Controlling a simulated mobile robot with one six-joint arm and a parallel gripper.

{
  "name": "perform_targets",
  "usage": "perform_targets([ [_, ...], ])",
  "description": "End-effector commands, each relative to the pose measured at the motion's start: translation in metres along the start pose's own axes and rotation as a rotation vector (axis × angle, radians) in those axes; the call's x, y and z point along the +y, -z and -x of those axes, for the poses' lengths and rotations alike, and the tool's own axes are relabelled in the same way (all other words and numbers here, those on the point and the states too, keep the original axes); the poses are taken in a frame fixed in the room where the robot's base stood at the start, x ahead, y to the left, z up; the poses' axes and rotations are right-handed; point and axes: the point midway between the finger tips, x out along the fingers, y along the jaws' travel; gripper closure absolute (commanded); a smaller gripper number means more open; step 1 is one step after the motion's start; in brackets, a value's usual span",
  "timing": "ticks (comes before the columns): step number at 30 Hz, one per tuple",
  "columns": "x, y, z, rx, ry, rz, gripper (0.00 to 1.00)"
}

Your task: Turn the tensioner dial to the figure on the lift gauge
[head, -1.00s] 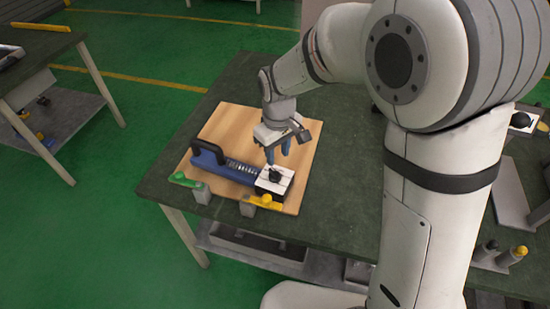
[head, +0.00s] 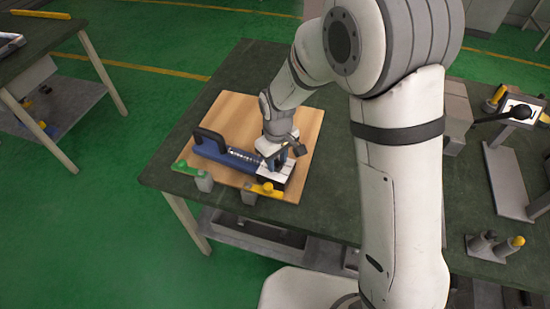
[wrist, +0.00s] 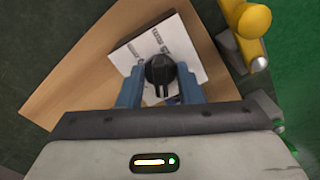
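The tensioner dial is a black knob with a raised bar, seen in the wrist view (wrist: 160,71), on a white plate (wrist: 188,45) with printed marks too small to read. The plate sits at the end of a blue tool (head: 226,152) with a black handle. My gripper (wrist: 160,84) is low at the plate, its blue fingers on either side of the dial, with what looks like a narrow gap. In the head view my gripper (head: 279,160) hides the dial. I cannot identify the lift gauge for sure; a stand with a white plate (head: 520,103) is at the right.
The tool lies on a wooden board (head: 300,125) on a dark green table (head: 335,150). A green-handled clamp (head: 188,170) and a yellow-handled clamp (head: 266,189) stand at the board's near edge. More yellow-topped fittings (head: 515,242) are at the right.

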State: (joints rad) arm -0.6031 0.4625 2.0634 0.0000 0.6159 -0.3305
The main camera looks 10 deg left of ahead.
Motion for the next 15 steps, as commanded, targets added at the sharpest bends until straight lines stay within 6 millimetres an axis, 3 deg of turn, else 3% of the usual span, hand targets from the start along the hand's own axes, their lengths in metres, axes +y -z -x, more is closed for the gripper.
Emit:
perform_targets([
  [11,-0.0003,0.0003,0.0004,0.0,0.0,0.001,1.0],
  [15,-0.0004,0.0003,0.0004,0.0,0.0,0.001,1.0],
])
